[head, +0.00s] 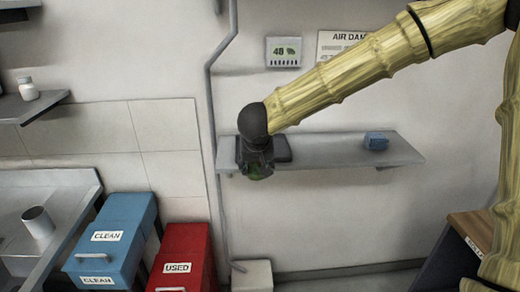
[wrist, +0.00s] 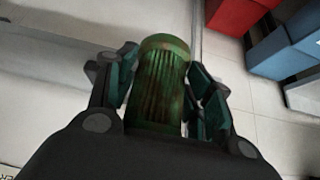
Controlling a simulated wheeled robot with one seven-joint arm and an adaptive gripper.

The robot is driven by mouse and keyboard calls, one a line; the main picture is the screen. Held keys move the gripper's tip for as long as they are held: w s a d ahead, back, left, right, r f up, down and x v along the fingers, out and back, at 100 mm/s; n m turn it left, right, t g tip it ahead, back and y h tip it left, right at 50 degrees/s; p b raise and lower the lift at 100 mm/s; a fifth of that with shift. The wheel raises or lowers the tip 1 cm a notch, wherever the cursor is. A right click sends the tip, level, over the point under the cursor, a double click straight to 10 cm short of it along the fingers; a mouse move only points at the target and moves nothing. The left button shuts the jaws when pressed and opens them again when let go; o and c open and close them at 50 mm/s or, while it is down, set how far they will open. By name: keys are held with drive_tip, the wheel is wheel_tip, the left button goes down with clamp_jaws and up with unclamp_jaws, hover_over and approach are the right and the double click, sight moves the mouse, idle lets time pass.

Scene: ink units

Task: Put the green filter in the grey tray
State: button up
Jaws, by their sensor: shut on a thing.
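The green filter (wrist: 160,85) is a ribbed, dark green cylinder between the two fingers in the wrist view. My gripper (wrist: 163,95) is shut on it. In the head view my gripper (head: 256,165) points down in front of the wall shelf, with a bit of the green filter (head: 258,174) showing at its tips. A flat dark grey thing (head: 283,149), possibly the grey tray, is on the shelf behind my gripper and partly hidden by it. I cannot tell its inside.
The grey wall shelf (head: 340,152) holds a small blue block (head: 376,141) at right. A blue CLEAN bin (head: 110,235) and a red USED bin (head: 182,260) stand at lower left. A metal bench (head: 60,190) holds a metal cup (head: 38,222). The shelf between is clear.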

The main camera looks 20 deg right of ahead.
drive_tip(key=d+r, duration=0.1)
drive_tip(key=w+d+r+b, duration=0.1)
drive_tip(key=r, duration=0.1)
drive_tip(key=shift+d+r, duration=0.2)
drive_tip(key=shift+r, duration=0.25)
drive_tip(key=w+d+p, duration=0.1)
drive_tip(key=w, duration=0.4)
drive_tip(key=w+d+f+p, duration=0.1)
drive_tip(key=w+d, duration=0.1)
drive_tip(key=w, duration=0.2)
drive_tip(key=w+d+p, duration=0.1)
drive_tip(key=w+d, duration=0.1)
drive_tip(key=w, duration=0.3)
drive_tip(key=shift+w+d+f, duration=0.1)
drive_tip(key=shift+w+f, duration=0.1)
drive_tip(key=shift+w, duration=0.15)
drive_tip(key=shift+w+f+p, duration=0.15)
drive_tip(key=shift+f+p, duration=0.3)
drive_tip(key=shift+f, duration=1.4)
drive_tip(key=o, duration=1.1)
drive_tip(key=shift+f, duration=0.1)
